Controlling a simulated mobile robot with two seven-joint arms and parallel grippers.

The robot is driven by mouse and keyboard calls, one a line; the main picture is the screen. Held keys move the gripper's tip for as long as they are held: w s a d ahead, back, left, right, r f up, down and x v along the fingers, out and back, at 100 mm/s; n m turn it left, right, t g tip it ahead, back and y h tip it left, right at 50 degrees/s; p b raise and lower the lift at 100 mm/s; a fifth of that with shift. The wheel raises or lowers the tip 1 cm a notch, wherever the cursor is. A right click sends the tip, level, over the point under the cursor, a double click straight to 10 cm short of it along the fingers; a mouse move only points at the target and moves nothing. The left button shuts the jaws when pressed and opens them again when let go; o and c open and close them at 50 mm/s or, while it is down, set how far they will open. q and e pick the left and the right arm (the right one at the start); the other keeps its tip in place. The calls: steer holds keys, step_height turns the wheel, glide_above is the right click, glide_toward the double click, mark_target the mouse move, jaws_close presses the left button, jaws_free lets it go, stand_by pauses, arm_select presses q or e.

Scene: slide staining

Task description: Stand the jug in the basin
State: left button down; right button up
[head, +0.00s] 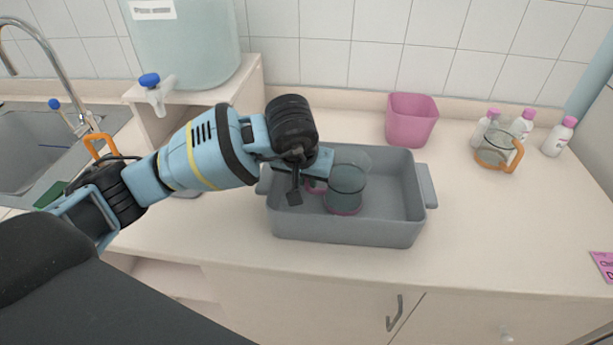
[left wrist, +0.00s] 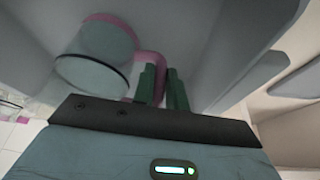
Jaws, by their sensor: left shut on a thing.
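The jug (head: 346,188) is clear with a dark rim, a pink base and a pink handle. It is upright inside the grey basin (head: 345,232), left of its middle. I cannot tell whether its base touches the basin floor. My left gripper (head: 313,184) reaches over the basin's left side and is shut on the jug's handle. In the left wrist view the green fingers of the left gripper (left wrist: 163,88) are at the pink handle, beside the jug's body (left wrist: 92,72). My right gripper is not in view.
A pink tub (head: 412,120) stands behind the basin. A jug with an orange handle (head: 495,150) and several pink-capped bottles (head: 560,137) stand at the right. A large tank with a blue tap (head: 152,82) and a sink (head: 30,140) are at the left.

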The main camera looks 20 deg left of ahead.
arm_select(q)
steer(key=shift+f, duration=0.15)
steer(key=c, duration=1.4)
jaws_free()
steer(key=shift+s+r, duration=0.1)
steer(key=shift+r, duration=0.35)
steer(key=v, duration=1.1)
steer(key=shift+r, duration=0.2)
steer(key=shift+s, duration=0.1)
